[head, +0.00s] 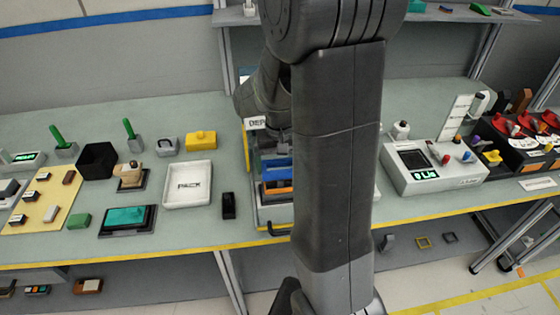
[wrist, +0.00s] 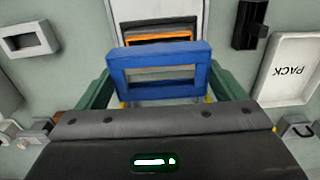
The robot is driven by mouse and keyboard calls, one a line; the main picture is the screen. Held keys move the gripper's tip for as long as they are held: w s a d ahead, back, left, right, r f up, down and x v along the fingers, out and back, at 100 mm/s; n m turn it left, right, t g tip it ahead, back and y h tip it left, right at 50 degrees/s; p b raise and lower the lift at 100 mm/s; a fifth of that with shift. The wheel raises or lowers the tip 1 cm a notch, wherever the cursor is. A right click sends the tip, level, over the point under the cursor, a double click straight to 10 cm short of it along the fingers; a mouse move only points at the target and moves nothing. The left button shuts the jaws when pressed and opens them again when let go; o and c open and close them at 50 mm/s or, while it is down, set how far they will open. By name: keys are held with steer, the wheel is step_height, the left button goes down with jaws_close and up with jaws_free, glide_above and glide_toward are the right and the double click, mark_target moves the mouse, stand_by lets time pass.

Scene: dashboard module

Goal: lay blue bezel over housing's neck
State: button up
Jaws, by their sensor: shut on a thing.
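My gripper (wrist: 160,74), with green fingers, is shut on the blue bezel (wrist: 160,52), a rectangular frame with an open middle. The bezel is held level across the wrist view, with one finger at each side. Beyond it an orange frame (wrist: 160,38) and a dark block (wrist: 160,27) show in a pale tray, partly covered by the bezel. In the head view the blue bezel (head: 277,163) appears just above the orange frame (head: 279,185), left of my arm. My arm hides most of the gripper there. I cannot clearly make out the housing's neck.
A white PACK tray (head: 187,205) and a small black item (head: 228,206) stand left of the pale tray. A black hexagonal bin (head: 97,161) and a teal-screened device (head: 128,219) are farther left. A white console (head: 432,164) stands right of my arm. The yellow bench edge runs in front.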

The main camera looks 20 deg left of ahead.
mark_target(280, 173)
steer(key=shift+f+b, duration=0.5)
steer(key=shift+f, duration=0.55)
steer(key=shift+f+b, duration=0.95)
steer(key=shift+f, duration=0.3)
stand_by(0.5)
steer(key=o, duration=0.7)
steer(key=shift+r, duration=0.1)
step_height(280, 173, up, 14)
steer(key=shift+f, duration=0.2)
step_height(280, 173, down, 14)
steer(key=shift+r, duration=0.1)
steer(key=shift+r+p, duration=0.3)
steer(key=shift+r, duration=0.1)
